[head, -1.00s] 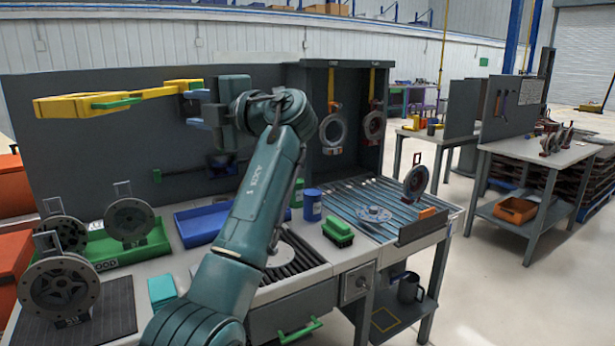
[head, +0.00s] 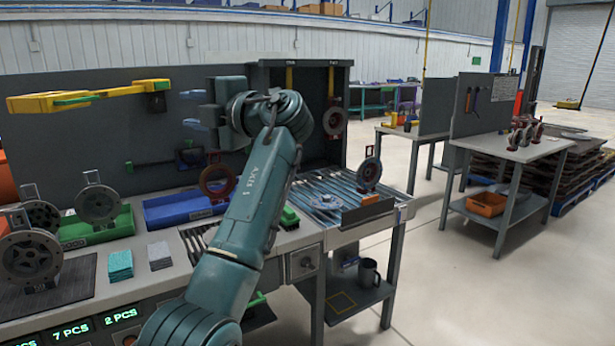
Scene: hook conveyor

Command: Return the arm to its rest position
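My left arm rises from the bottom middle of the head view and bends at the top. Its gripper (head: 190,110) points left in front of the dark back panel, above the bench. Its two bluish fingers stand apart with nothing visible between them. My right gripper is not in view.
The bench holds a green tray (head: 117,228), a blue tray (head: 165,212), grey discs on stands (head: 98,203) and a roller conveyor (head: 312,193). A reddish disc (head: 335,122) hangs in the dark booth. A yellow arm-like fixture (head: 45,103) juts out upper left. Open floor (head: 440,285) lies right.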

